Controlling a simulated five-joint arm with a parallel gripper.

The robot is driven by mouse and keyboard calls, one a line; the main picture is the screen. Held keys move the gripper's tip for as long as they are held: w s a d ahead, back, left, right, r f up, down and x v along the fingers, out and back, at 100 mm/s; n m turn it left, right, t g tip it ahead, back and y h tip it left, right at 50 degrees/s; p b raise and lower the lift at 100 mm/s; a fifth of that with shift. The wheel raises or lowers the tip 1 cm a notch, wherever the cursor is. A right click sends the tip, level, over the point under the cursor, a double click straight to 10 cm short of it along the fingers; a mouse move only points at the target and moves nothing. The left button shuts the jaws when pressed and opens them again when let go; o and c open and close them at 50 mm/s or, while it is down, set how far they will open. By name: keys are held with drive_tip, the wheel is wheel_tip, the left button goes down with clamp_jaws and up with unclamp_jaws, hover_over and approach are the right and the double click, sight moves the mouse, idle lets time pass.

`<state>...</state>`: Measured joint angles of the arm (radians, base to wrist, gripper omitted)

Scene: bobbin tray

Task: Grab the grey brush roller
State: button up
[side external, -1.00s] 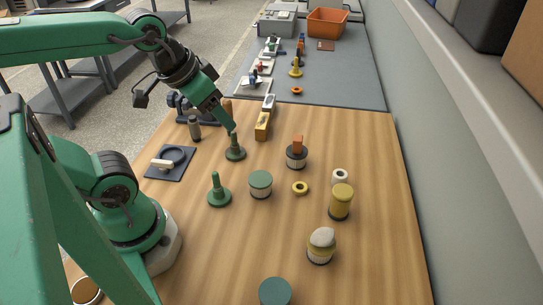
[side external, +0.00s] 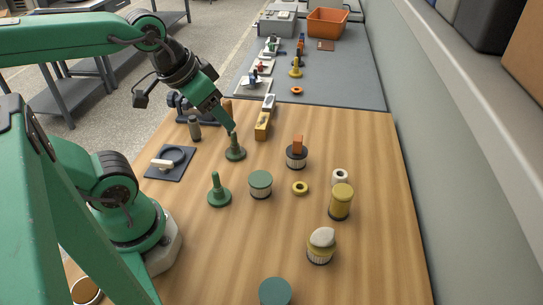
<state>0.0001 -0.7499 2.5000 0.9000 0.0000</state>
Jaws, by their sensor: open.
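My gripper (side external: 230,128) is open and points down and to the right at the end of my green arm. Its tips are at the top of a green spindle with a round base (side external: 235,154); I cannot tell whether they touch it or stand around it. A small dark grey upright cylinder (side external: 194,128) stands to the left of the gripper, apart from it. It may be the grey brush roller, but its surface is too small to tell for sure. Dark round parts (side external: 180,103) lie behind it, partly hidden.
A second green spindle (side external: 219,195), a green-topped spool (side external: 260,184), a yellow spool (side external: 341,201) and a yellow block (side external: 262,127) stand on the wooden table. A dark tray (side external: 160,172) lies left. An orange bin (side external: 327,23) stands far back.

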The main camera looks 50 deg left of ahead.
drive_tip(key=n+g, duration=0.4)
drive_tip(key=g, duration=0.2)
approach(192, 118)
wheel_tip(192, 118, down, 6)
drive_tip(key=shift+d+r, duration=0.1)
drive_tip(key=shift+r, duration=0.1)
drive_tip(key=shift+s+a+f, duration=0.15)
drive_tip(key=shift+a+f, duration=0.1)
drive_tip(key=shift+a, duration=0.05)
drive_tip(key=shift+f, duration=0.1)
drive_tip(key=shift+f, duration=1.2)
drive_tip(key=shift+f, duration=0.1)
